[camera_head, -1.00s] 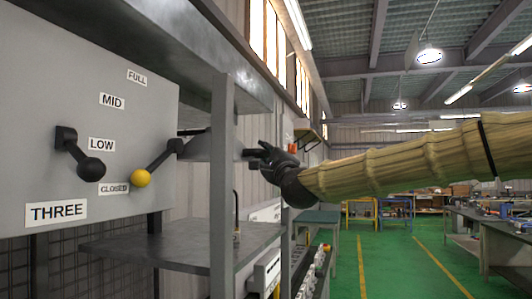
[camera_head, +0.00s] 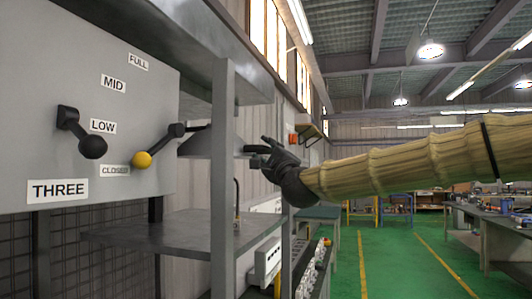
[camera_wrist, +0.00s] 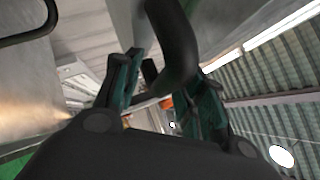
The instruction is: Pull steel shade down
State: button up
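The steel shade (camera_head: 197,144) looks like a sloping grey metal piece behind the upright post, under the overhead steel hood. Its dark handle (camera_head: 257,149) sticks out right of the post. My gripper (camera_head: 266,154) is at this handle, with one finger pointing up and the other lower. In the wrist view, a thick black curved handle bar (camera_wrist: 178,45) passes between my two teal-padded fingers. The fingers are spread, with a visible gap on the bar's left side. I cannot tell whether the right finger touches the bar. Much of the shade is hidden by the post.
A grey panel (camera_head: 60,135) marked THREE carries a black-knobbed lever (camera_head: 92,147) and a yellow-knobbed lever (camera_head: 142,159). The vertical post (camera_head: 223,190) stands left of my gripper. A steel shelf (camera_head: 140,235) lies below. The green floor aisle (camera_head: 385,265) is clear.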

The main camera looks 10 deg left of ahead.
jog(key=shift+s, duration=0.1)
jog(key=v, duration=1.1)
jog(key=shift+s+d+f, duration=0.2)
jog(key=shift+s, duration=0.15)
jog(key=shift+a, duration=0.1)
